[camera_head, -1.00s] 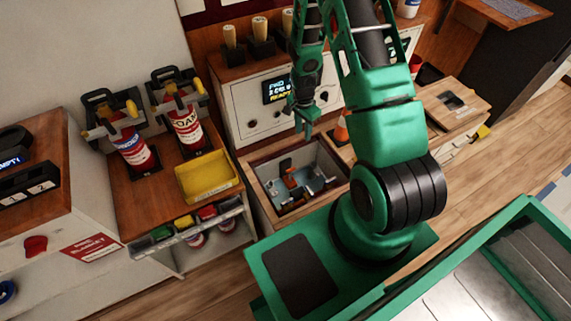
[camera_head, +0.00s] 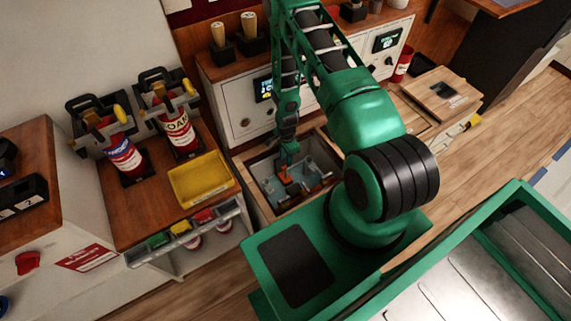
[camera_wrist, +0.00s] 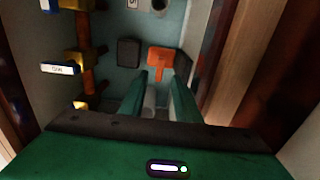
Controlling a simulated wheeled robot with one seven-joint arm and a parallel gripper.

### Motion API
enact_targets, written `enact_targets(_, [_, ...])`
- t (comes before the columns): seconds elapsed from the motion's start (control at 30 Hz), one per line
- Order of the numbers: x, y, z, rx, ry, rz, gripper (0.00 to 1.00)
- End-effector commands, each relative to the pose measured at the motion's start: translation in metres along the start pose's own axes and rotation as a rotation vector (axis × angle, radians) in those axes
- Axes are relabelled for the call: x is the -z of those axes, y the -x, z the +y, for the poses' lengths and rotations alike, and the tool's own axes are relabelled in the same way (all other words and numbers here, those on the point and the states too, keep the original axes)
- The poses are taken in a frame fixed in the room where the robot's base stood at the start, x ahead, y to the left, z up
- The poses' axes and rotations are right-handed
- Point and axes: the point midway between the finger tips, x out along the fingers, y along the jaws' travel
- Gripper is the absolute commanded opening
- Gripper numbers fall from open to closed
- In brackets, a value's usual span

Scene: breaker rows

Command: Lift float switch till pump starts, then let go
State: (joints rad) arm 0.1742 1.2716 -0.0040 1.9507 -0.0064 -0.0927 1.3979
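The float switch appears to be the orange T-shaped piece (camera_wrist: 161,58) on the grey-blue floor of an open sump box (camera_head: 262,207). In the head view an orange part (camera_head: 285,175) shows just below my gripper (camera_head: 288,158). My gripper reaches down into the box. In the wrist view my two green fingers (camera_wrist: 161,80) stand apart with a gap between them. The orange stem shows in line with that gap, and I cannot tell whether the fingers touch it. I cannot make out a pump for certain.
Copper piping (camera_wrist: 86,50) with brass fittings and white tags runs along the box's left side. A dark block (camera_wrist: 128,53) sits beside the orange piece. The box walls are close around my gripper. A yellow tray (camera_head: 203,180) stands left of the box. A panel screen (camera_head: 263,88) is partly hidden by my arm.

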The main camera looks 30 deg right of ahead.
Motion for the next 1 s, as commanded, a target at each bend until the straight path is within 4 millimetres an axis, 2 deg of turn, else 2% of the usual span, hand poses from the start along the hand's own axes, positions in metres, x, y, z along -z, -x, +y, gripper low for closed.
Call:
enact_targets(0.1, [0.001, -0.019, 0.000, 0.000, 0.000, 0.001, 0.30])
enact_targets(0.3, [0.000, -0.040, 0.000, -0.001, 0.001, 0.001, 0.30])
enact_targets(0.73, [0.000, -0.047, 0.000, 0.001, 0.001, 0.001, 0.30])
enact_targets(0.87, [0.000, -0.047, 0.000, 0.001, 0.001, 0.001, 0.00])
enact_targets(1.0, [0.000, -0.047, -0.001, 0.001, 0.001, 0.001, 0.00])
